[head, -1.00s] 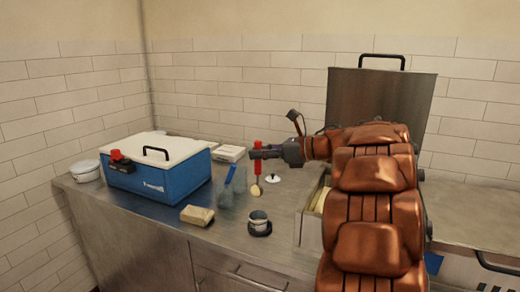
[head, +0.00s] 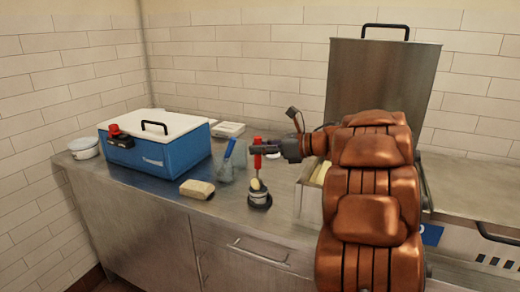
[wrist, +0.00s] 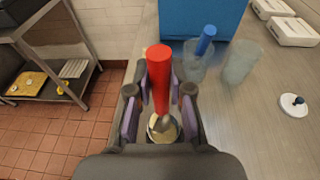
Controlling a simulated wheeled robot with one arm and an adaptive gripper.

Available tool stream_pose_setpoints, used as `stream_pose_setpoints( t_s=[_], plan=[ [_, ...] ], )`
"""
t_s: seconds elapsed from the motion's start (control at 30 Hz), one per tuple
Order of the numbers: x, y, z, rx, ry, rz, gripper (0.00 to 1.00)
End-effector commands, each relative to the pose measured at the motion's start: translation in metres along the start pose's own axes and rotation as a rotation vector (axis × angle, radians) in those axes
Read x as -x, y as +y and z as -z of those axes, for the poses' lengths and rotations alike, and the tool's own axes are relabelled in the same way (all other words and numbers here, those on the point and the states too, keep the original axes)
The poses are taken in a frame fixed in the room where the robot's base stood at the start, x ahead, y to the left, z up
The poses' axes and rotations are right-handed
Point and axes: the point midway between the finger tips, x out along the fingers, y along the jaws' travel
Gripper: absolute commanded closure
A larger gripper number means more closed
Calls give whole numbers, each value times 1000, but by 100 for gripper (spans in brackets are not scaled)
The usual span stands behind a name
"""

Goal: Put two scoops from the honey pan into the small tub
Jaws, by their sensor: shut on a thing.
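My gripper (head: 268,149) is shut on the red handle of a scoop (head: 257,160), which hangs upright with its bowl down. The scoop's red handle also shows between my fingers in the wrist view (wrist: 159,75). In the wrist view the bowl partly covers the tub. A steel vessel with pale yellow inside (head: 323,172) is mostly hidden by my arm; I cannot tell if it is the honey pan.
A raised steel lid (head: 375,85) stands behind my arm. A white lidded bowl (head: 84,148) is far left.

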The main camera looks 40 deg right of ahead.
Motion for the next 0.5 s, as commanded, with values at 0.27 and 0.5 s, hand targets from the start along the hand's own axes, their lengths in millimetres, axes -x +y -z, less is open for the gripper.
stream_pose_setpoints(
  t_s=[0.27,0.5],
  plan=[
    [-4,0,18,2,-1,1,100],
    [-5,0,23,1,-1,2,100]
  ],
)
